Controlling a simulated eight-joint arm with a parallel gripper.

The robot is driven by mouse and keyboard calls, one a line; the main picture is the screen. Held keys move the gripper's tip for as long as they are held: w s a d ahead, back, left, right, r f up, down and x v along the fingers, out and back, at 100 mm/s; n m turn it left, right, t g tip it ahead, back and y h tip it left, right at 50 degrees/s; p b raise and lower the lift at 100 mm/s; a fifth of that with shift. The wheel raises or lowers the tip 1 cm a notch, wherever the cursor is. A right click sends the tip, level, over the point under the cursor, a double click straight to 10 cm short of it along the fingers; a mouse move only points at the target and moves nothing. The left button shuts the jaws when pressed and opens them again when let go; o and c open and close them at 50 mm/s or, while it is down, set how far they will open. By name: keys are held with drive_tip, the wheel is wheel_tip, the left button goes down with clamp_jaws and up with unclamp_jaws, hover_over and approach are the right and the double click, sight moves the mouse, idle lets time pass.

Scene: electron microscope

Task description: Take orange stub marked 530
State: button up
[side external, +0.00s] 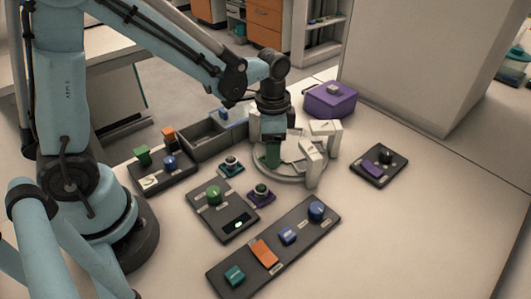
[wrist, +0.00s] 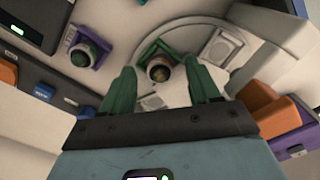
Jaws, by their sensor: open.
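My gripper (side external: 272,162) is open and empty, with green fingers over the round pale plate (side external: 292,174). Both fingers (wrist: 162,82) show in the wrist view. A small round stub with a brownish top (wrist: 159,72) sits in a green square holder (wrist: 142,50), beyond the fingertips and between them in the picture. A second stub, green-topped (wrist: 92,48), sits in a purple holder (wrist: 74,36). No marking 530 is readable, and I cannot be sure which stub is orange.
White blocks (side external: 312,158) stand on the plate, right of my gripper. A grey tray (side external: 203,143) lies behind left. Dark panels with knobs (side external: 208,280) stand in front and at the left. A purple box (side external: 322,104) stands behind. The right front of the table is clear.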

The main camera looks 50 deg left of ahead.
drive_tip(key=shift+f, duration=0.2)
drive_tip(key=shift+c, duration=0.3)
drive_tip(key=c, duration=1.1)
drive_tip(key=shift+o, duration=0.2)
drive_tip(key=shift+r, duration=0.1)
